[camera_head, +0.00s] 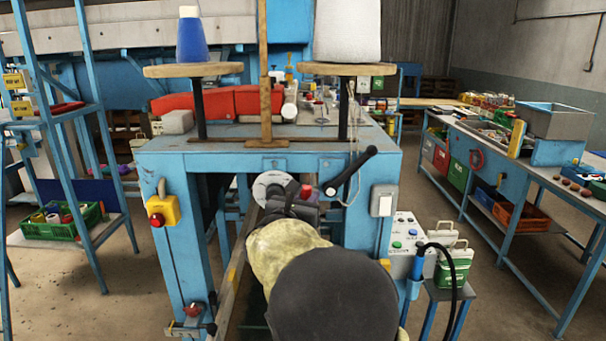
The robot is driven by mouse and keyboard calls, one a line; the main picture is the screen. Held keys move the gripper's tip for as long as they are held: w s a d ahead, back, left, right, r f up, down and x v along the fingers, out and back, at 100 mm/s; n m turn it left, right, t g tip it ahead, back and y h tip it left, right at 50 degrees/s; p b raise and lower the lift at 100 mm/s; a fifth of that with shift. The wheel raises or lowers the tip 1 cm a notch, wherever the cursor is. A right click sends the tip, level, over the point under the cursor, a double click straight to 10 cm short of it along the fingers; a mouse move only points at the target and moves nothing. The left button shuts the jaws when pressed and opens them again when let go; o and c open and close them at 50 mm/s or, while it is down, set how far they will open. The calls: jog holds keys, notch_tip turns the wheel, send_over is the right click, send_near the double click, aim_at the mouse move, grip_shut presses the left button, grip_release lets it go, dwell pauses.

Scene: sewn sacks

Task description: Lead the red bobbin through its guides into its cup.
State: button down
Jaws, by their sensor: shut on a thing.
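My gripper (292,205) is in front of the blue machine frame, mostly hidden behind my own arm. It is shut on a small red piece, which I take for the red bobbin (306,191); only its top shows above the dark jaws. A pale round disc with a dark centre (268,183) sits just left of and behind the gripper, under the machine's top. I cannot tell whether it is a guide. I cannot make out the other guides or the cup, and any thread at the bobbin is too small to see.
A blue spool (192,38) and a white spool (347,30) stand on wooden discs above the machine table (230,146). A black crank handle (350,172) juts out close right of the gripper. A yellow stop-button box (162,212) is on the left leg.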

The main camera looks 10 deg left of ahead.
jog(key=s+d+f+h, duration=0.1)
jog(key=d+f, duration=0.3)
jog(key=f, duration=0.6)
jog(key=s+d+f+m+h, duration=0.1)
jog(key=d+f, duration=0.3)
jog(key=f, duration=0.6)
jog(key=s+d+f, duration=0.1)
jog(key=d+f, duration=0.3)
jog(key=f, duration=0.7)
jog(key=s+d+f+n+y, duration=0.1)
jog(key=s+d+f+y, duration=0.2)
jog(key=s+d+f, duration=0.3)
jog(key=s+d+f+n+y, duration=0.2)
jog(key=s+d+f, duration=0.5)
jog(key=f, duration=0.5)
jog(key=shift+d+y, duration=0.35)
jog(key=shift+y, duration=0.05)
jog(key=shift+d+f, duration=0.1)
jog(key=shift+d, duration=0.05)
